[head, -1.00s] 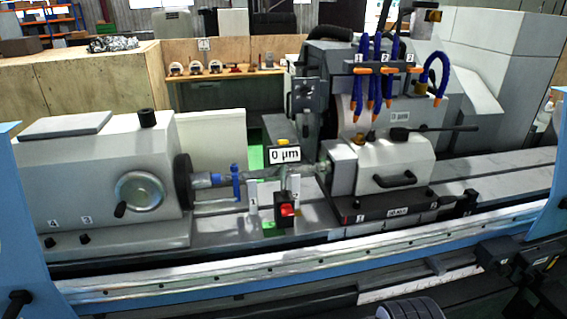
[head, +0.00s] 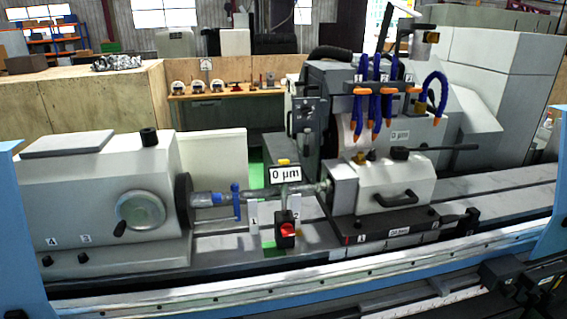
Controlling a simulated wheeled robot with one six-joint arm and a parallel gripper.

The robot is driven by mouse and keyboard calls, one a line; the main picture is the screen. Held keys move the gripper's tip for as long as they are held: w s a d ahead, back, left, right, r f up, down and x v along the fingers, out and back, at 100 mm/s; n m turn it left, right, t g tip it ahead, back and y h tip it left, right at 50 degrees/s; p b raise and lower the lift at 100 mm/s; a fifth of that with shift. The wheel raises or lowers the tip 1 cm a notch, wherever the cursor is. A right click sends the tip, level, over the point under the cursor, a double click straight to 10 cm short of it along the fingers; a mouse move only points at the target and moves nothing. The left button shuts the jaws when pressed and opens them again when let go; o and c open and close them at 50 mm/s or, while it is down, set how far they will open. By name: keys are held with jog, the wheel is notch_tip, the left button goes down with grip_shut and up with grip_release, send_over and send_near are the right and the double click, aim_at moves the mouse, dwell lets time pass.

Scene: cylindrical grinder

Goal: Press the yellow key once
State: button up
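A small yellow key (head: 283,162) shows on top of the gauge in the middle of the head view, just above its white display (head: 285,175), which reads 0 µm. The gauge stands at the grey cylindrical workpiece (head: 258,195), between the left headstock (head: 95,190) and the tailstock on the right (head: 380,190). The key is small in the view, and I cannot tell whether it is pressed in. My gripper is not in view.
A red switch on a black box (head: 287,230) sits below the display, between plates marked 1 and 2. Blue coolant hoses with orange tips (head: 375,110) hang to the right. A light blue front rail (head: 300,290) crosses the foreground. A bench with instruments (head: 225,92) stands behind.

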grip_shut()
dwell(1.3)
